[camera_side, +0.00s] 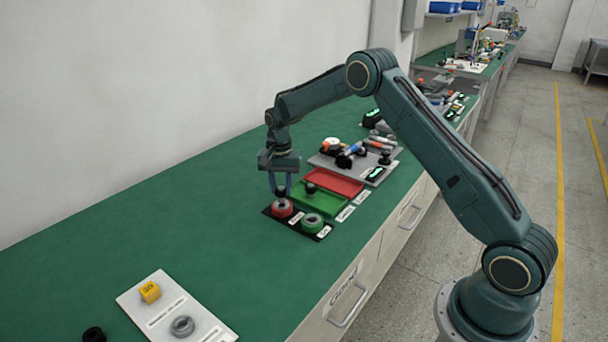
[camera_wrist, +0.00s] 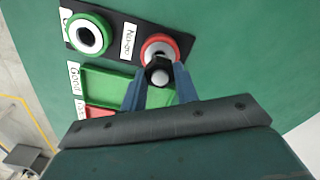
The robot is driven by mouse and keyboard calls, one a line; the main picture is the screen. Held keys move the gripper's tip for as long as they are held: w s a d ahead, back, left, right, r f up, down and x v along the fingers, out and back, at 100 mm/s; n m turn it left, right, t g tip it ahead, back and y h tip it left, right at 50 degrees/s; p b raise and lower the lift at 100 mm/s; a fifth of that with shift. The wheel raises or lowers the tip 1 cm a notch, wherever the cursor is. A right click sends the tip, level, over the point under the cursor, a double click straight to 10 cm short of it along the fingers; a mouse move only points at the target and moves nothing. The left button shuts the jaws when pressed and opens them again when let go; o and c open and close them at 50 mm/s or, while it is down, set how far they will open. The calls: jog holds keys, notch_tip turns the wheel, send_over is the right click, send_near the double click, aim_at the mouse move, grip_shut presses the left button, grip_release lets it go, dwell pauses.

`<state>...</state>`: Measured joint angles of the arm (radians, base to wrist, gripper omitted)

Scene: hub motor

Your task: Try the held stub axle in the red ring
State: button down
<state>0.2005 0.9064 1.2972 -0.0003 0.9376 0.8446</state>
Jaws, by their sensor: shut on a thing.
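My gripper (camera_side: 281,190) points down and is shut on the stub axle, a dark piece (camera_side: 281,189) between the blue fingers. In the wrist view the stub axle (camera_wrist: 158,72) shows a black body and a pale round end. The red ring (camera_side: 282,209) lies on the black plate directly below the gripper. In the wrist view the axle overlaps the near part of the red ring (camera_wrist: 174,43) and its opening. I cannot tell whether its tip is inside the ring or just above it. The green ring (camera_side: 313,223) is beside it on the same plate.
The green tray (camera_side: 328,205) holds a dark part (camera_side: 310,187). The red tray (camera_side: 334,181) lies behind it, then a grey board (camera_side: 376,168) with tools. A white board (camera_side: 160,318) with a yellow block and grey ring lies front left. The bench between is clear.

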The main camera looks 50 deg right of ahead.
jog(key=shift+r, duration=0.15)
jog(key=shift+r, duration=1.85)
